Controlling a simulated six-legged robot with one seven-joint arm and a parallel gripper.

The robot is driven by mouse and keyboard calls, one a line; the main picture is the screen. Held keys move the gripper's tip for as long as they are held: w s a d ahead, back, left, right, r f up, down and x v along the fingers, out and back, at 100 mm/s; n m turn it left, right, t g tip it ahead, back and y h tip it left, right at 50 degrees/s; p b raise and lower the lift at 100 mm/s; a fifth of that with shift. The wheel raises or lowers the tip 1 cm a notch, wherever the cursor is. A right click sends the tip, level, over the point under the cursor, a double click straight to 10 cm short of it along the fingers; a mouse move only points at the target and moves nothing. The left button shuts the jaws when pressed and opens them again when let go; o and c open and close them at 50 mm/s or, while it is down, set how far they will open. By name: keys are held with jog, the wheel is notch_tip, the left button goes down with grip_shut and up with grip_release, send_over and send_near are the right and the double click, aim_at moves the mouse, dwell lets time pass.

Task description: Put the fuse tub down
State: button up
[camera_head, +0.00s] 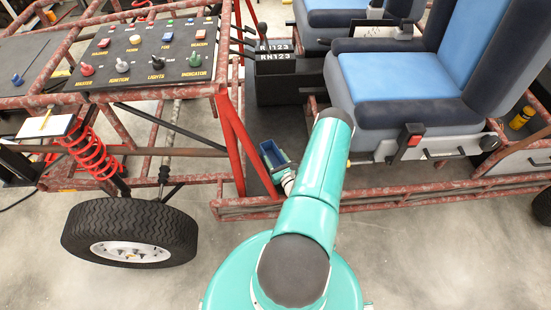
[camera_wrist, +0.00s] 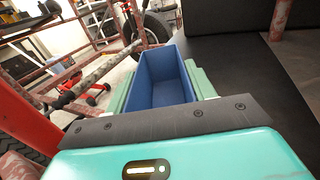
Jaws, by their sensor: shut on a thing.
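The fuse tub (camera_wrist: 160,78) is a blue, open-topped rectangular box. It looks empty in the wrist view. My gripper (camera_wrist: 158,92) is shut on it, with a pale green finger along each side. In the head view the tub (camera_head: 270,152) shows small and partly hidden beyond the end of my gripper (camera_head: 281,165), inside the kart frame beside the red upright. It is over or near the dark floor panel (camera_wrist: 232,40). I cannot tell whether the tub's underside touches the panel.
A red upright (camera_head: 233,135) of the kart stands close left of the tub. The blue-and-black seat (camera_head: 400,90) is to the right. A switch panel (camera_head: 150,55), a red spring (camera_head: 90,150) and a wheel (camera_head: 130,232) are at left. A lower frame rail (camera_head: 420,192) runs along the near side.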

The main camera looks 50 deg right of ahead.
jog(key=o, duration=1)
jog(key=shift+f, duration=0.1)
jog(key=shift+o, duration=0.2)
jog(key=v, duration=1.2)
